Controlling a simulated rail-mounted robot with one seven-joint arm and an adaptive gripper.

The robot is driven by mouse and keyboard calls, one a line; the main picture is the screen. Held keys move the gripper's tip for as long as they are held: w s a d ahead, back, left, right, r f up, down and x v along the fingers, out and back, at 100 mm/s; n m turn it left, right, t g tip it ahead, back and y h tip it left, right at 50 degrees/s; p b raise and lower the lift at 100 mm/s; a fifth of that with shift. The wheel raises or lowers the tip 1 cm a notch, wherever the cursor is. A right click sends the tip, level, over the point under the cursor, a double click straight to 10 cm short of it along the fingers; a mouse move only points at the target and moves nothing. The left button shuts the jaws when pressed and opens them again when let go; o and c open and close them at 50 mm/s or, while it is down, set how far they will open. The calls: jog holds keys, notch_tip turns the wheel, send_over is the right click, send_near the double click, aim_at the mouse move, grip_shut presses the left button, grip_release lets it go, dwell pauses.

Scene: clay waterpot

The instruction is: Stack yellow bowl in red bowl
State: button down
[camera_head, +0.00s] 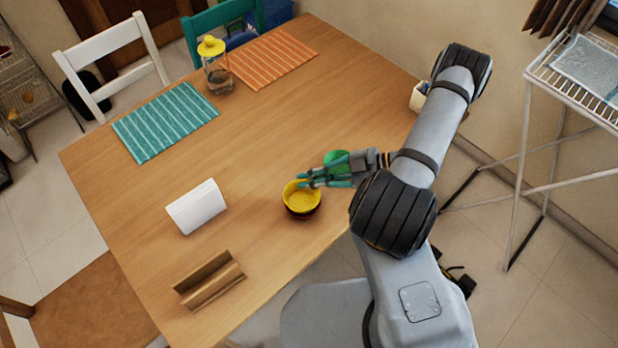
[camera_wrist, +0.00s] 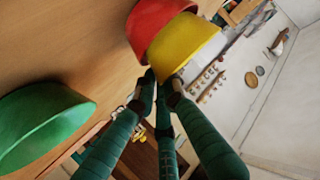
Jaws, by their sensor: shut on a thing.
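The yellow bowl (camera_head: 301,198) is near the table's front edge in the head view, with a dark bowl side showing just below it. In the wrist view the yellow bowl (camera_wrist: 190,48) overlaps the red bowl (camera_wrist: 158,24), which is on the table side of it. The yellow bowl hides part of the red one, so I cannot tell whether it is fully seated inside. My gripper (camera_head: 303,180) is at the yellow bowl's far right rim, its green fingers shut on it. The fingertips (camera_wrist: 163,80) meet the yellow bowl's edge in the wrist view.
A green bowl (camera_head: 335,158) stands close behind my gripper and also shows in the wrist view (camera_wrist: 42,122). A white object (camera_head: 197,206) and a brown holder (camera_head: 209,281) are to the left. A yellow-lidded jar (camera_head: 215,68) stands at the back. The table's middle is clear.

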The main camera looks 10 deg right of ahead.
jog(key=shift+f, duration=0.1)
jog(key=shift+f+b, duration=0.35)
jog(key=shift+f, duration=0.05)
jog(key=c, duration=1.8)
grip_release()
jog(key=shift+c, duration=0.2)
jog(key=shift+r, duration=0.1)
jog(key=shift+r, duration=0.15)
jog(key=v, duration=1.2)
jog(key=shift+r, duration=0.25)
